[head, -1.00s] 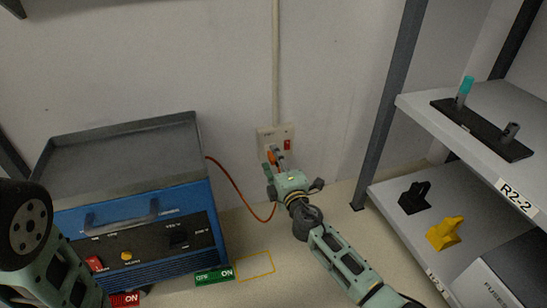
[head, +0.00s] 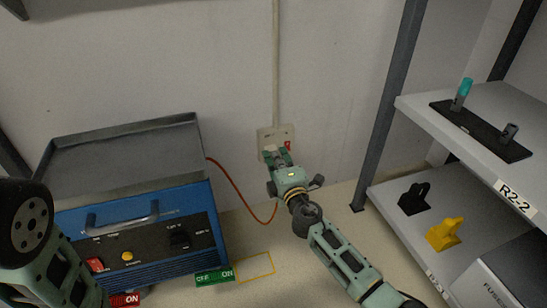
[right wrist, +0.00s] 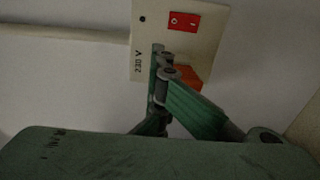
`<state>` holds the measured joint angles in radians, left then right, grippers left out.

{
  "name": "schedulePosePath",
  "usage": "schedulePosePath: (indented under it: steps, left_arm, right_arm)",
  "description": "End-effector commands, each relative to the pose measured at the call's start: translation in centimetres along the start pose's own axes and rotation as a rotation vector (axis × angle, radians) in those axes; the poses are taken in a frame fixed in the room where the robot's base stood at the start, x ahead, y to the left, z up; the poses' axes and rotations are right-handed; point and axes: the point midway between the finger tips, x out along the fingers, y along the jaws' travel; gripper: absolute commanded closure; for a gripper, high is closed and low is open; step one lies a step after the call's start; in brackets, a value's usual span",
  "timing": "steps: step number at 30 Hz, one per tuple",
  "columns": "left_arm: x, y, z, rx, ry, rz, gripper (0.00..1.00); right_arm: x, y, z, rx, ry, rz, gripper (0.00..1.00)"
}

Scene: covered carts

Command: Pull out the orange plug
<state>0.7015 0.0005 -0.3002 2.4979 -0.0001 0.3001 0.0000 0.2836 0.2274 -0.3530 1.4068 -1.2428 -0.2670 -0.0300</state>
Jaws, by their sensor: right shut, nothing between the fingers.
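The orange plug (right wrist: 188,76) shows in the right wrist view at the edge of the white wall socket plate (right wrist: 200,48), partly covered by my fingers. In the head view the plug is hidden behind my right gripper (head: 279,153), which is at the socket plate (head: 263,138). The right fingers (right wrist: 163,62) are shut with nothing between them, just beside the plug; I cannot tell if they touch it. An orange cable (head: 237,187) loops from the blue box up behind the gripper. My left arm is at the left edge; its gripper is out of view.
A blue box (head: 140,240) with a handle and tray top stands on the left. A grey shelf (head: 385,205) on the right holds a yellow part (head: 445,234) and a black part (head: 413,198). A red switch (right wrist: 184,21) is on the socket plate.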

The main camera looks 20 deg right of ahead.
Motion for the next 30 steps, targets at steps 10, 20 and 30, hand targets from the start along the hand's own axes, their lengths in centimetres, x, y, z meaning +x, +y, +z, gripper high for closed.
schedulePosePath:
  steps: [10, 20, 30]
  left_arm:
    - [-0.19, 0.04, -0.06, 0.000, 0.000, 0.000, 0.38]
    - [-0.16, 0.04, -0.15, 0.000, 0.001, 0.000, 0.38]
    - [-0.11, 0.02, -0.15, 0.000, 0.001, 0.000, 0.38]
  right_arm:
    - [-0.73, -2.48, -0.30, 0.002, 0.006, -0.039, 1.00]
    - [-0.70, -2.41, -0.23, 0.001, 0.005, -0.038, 0.92]
    - [-0.56, -1.95, -0.13, 0.000, 0.003, -0.031, 0.62]
